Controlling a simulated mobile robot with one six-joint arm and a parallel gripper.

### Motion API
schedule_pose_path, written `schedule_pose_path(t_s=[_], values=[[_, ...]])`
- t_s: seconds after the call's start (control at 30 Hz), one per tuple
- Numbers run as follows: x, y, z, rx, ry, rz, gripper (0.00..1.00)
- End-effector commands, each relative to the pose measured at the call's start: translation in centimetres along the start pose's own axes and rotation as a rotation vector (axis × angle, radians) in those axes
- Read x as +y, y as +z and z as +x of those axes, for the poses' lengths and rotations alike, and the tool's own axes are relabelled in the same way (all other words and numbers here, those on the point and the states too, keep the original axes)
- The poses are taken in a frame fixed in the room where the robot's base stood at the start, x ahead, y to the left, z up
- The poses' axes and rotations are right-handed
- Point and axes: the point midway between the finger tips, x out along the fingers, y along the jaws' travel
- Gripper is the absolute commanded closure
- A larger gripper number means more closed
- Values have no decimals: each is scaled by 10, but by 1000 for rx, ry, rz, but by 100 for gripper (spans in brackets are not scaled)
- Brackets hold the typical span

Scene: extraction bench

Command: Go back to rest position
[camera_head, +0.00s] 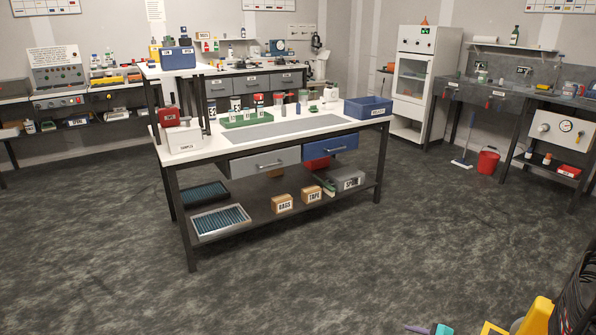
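At the bottom right corner, yellow and black parts (537,317) show, cut off by the picture edge; they look like part of my arm and gripper. My gripper's fingers cannot be made out clearly. A small purple and green piece (430,329) shows at the bottom edge just left of the yellow parts. Most of it is cut off, and I cannot tell whether it is held. The yellow parts are in the foreground, well apart from the central bench (220,150).
The central bench carries a blue bin (368,107), a white bin (185,138) and a green rack (246,119); its two drawers look closed. The dark floor (330,270) in front is clear.

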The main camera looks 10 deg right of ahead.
Motion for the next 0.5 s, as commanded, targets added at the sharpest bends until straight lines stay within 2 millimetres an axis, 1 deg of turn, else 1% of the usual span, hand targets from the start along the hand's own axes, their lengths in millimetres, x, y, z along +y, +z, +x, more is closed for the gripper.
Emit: schedule_pose_path(t_s=[0.03, 0.1, 0.3, 0.5], values=[[5, 18, 7, -14, 30, -20, 61], [16, 36, 17, -30, 71, -49, 61], [50, 86, 42, -76, 190, -140, 61], [90, 132, 58, -118, 313, -243, 61]])
